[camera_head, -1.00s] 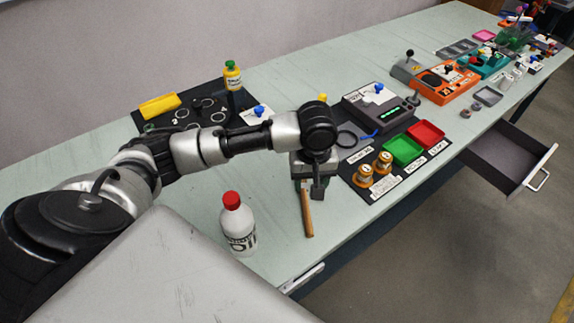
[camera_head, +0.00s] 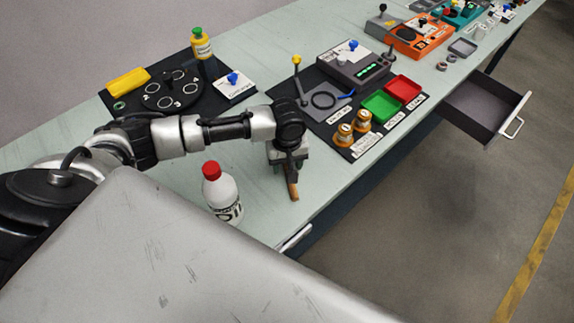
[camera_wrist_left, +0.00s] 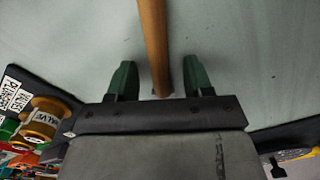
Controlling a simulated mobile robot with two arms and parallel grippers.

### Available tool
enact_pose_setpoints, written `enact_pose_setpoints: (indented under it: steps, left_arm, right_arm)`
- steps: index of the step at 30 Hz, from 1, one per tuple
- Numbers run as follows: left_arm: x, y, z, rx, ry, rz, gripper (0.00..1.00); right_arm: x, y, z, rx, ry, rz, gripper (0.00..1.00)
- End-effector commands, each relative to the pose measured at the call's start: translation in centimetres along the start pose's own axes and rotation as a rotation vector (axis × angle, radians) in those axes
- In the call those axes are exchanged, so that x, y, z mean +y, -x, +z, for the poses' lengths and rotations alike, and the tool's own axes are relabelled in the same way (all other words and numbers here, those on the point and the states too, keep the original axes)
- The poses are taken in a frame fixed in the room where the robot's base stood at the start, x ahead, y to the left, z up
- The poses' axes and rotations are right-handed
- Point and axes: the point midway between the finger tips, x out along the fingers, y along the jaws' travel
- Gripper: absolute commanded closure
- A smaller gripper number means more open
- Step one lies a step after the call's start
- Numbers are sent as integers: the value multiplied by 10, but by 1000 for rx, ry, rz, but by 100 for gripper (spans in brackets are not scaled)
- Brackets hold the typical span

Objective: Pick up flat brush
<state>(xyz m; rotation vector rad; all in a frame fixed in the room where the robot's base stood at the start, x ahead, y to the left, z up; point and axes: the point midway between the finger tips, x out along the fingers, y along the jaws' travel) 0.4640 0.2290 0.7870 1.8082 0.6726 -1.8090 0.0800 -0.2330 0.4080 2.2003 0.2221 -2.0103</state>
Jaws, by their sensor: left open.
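The flat brush (camera_head: 294,190) lies on the pale green bench near its front edge. Only the end of its wooden handle shows in the head view; my left gripper and wrist hide the rest. My left gripper (camera_head: 288,168) points down over the brush. In the left wrist view, the handle (camera_wrist_left: 154,40) runs between the two dark green fingers of the left gripper (camera_wrist_left: 161,78). The fingers are open, with a gap on each side of the handle. The bristles are not visible. My right gripper is not in view.
A white bottle with a red cap (camera_head: 221,192) stands left of the gripper. Two brass spools (camera_head: 344,134), a green tray (camera_head: 381,107) and a red tray (camera_head: 403,89) are to the right. An open drawer (camera_head: 485,105) juts from the bench front.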

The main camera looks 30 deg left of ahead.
Motion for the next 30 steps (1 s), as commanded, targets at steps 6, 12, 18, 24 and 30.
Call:
enact_pose_setpoints:
  steps: [6, 12, 18, 24, 30]
  left_arm:
    - [0, -2, 0, 1, -1, 0, 49]
    - [0, -1, 0, 1, 0, 0, 75]
    - [0, -1, 0, 1, 0, 0, 100]
    - [0, -1, 0, 1, 0, 0, 100]
    - [0, 10, -1, 1, 1, 2, 100]
  right_arm:
    - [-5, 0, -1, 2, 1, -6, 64]
    - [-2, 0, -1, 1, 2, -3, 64]
    - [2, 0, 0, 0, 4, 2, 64]
    - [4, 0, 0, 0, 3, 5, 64]
    - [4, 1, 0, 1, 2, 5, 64]
